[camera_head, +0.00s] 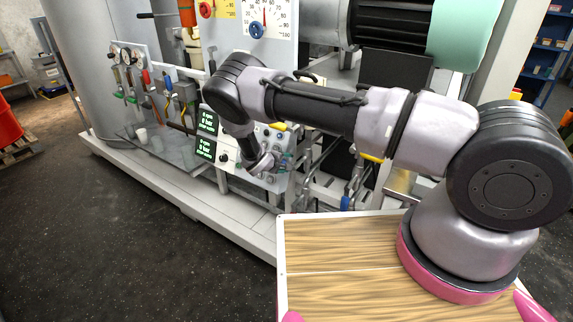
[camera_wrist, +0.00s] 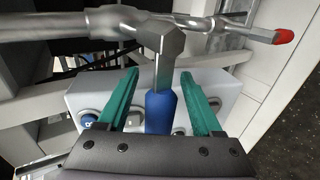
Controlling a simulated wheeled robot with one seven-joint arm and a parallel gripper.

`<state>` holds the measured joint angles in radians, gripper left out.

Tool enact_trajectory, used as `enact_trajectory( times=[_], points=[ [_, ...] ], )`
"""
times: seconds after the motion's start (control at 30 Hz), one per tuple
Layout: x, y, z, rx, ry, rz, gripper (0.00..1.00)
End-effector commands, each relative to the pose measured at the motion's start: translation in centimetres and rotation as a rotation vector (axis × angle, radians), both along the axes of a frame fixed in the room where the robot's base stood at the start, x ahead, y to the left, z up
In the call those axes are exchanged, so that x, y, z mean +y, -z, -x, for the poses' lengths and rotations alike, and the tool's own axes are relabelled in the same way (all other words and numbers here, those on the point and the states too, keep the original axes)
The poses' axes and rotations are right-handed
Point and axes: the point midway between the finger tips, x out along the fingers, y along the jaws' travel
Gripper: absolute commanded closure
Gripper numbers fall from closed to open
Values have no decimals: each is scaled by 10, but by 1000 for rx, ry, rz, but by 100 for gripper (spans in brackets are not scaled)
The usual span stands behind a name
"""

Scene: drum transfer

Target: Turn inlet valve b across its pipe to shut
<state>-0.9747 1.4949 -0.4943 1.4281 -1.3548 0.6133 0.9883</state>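In the wrist view a valve lever with a blue sleeve (camera_wrist: 160,110) and bare metal neck (camera_wrist: 162,66) meets a grey metal pipe (camera_wrist: 60,27). The pipe runs left to right, and the lever lies across it in this picture. I cannot read a label naming this valve. My gripper (camera_wrist: 159,76) is open, with one teal finger on each side of the lever. Gaps show between the sleeve and both fingers. The sleeve's lower end is hidden behind the gripper body. In the head view my wrist is low by the control panel (camera_head: 205,148), and the fingers are not clear.
A red-tipped lever (camera_wrist: 284,36) sits farther right on the pipework. A pale box (camera_wrist: 235,92) with a blue knob (camera_wrist: 87,123) lies behind the fingers. In the head view another blue handle (camera_head: 345,203) shows among pipes, and the skid's white edge (camera_head: 190,205) runs in front.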

Motion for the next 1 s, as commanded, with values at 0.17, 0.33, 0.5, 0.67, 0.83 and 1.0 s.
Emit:
enact_trajectory(
  times=[0.17,0.33,0.5,0.67,0.83,1.0],
  points=[
    [2,-2,3,0,-1,1,33],
    [16,-17,20,0,-3,-1,33],
    [33,-37,44,-1,-2,-1,33],
    [45,-51,63,0,-2,-1,33],
    [51,-59,72,0,-1,1,33],
    [52,-60,74,0,-1,1,33]
  ],
)
